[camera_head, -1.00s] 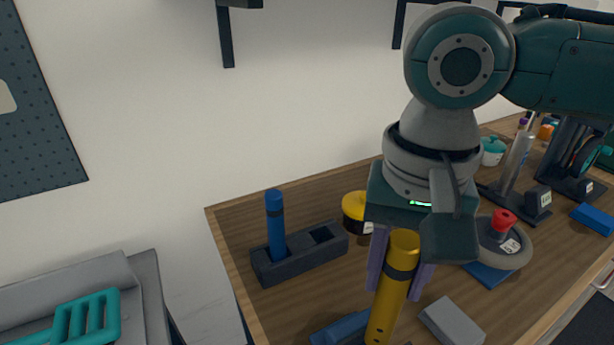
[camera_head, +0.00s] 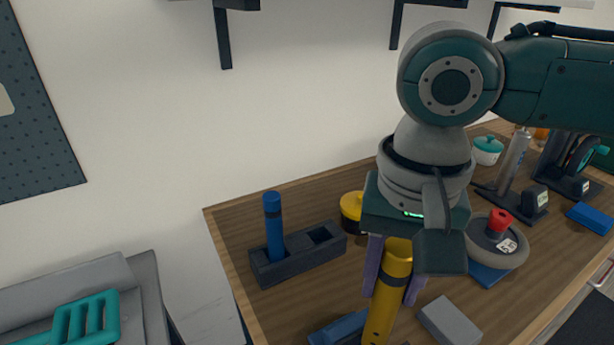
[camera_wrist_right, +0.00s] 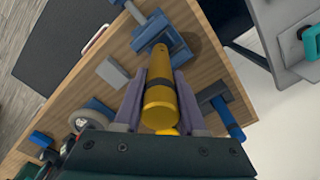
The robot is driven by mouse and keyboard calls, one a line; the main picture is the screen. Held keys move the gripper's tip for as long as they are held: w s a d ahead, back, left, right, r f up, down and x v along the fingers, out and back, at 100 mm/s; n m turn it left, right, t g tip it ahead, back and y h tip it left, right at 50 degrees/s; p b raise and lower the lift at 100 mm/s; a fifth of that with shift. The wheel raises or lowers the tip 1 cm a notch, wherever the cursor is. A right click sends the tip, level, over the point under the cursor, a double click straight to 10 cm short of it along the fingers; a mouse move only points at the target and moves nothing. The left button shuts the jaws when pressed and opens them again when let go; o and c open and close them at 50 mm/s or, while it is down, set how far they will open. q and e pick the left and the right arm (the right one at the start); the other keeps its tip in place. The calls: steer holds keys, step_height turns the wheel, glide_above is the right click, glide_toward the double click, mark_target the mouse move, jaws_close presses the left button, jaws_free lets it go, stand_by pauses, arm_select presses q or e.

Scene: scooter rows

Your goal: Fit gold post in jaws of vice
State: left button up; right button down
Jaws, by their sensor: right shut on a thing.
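The gold post (camera_head: 388,308) is a long yellow cylinder with a dark band near its top. My right gripper (camera_head: 393,285) has its purple fingers shut on it, and the post is slightly tilted in the head view. The blue vice (camera_head: 340,328) is at the bottom of the head view, partly cut off and partly behind the post. In the right wrist view the post (camera_wrist_right: 160,102) points away from the camera toward the vice (camera_wrist_right: 152,32). Its far end overlaps the jaw area; I cannot tell whether it is between the jaws or above them. My left gripper is not in view.
A grey block (camera_head: 449,322) lies on the wooden bench (camera_head: 300,302) right of the post. A dark holder (camera_head: 300,258) with a blue post (camera_head: 274,225) stands at left.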

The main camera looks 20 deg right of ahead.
mark_target(401, 249)
steer(key=shift+f+b, duration=0.45)
steer(key=shift+f, duration=0.9)
steer(key=shift+f+b, duration=0.55)
steer(key=shift+f, duration=0.9)
steer(key=shift+c, duration=2.1)
jaws_free()
step_height(401, 249, up, 10)
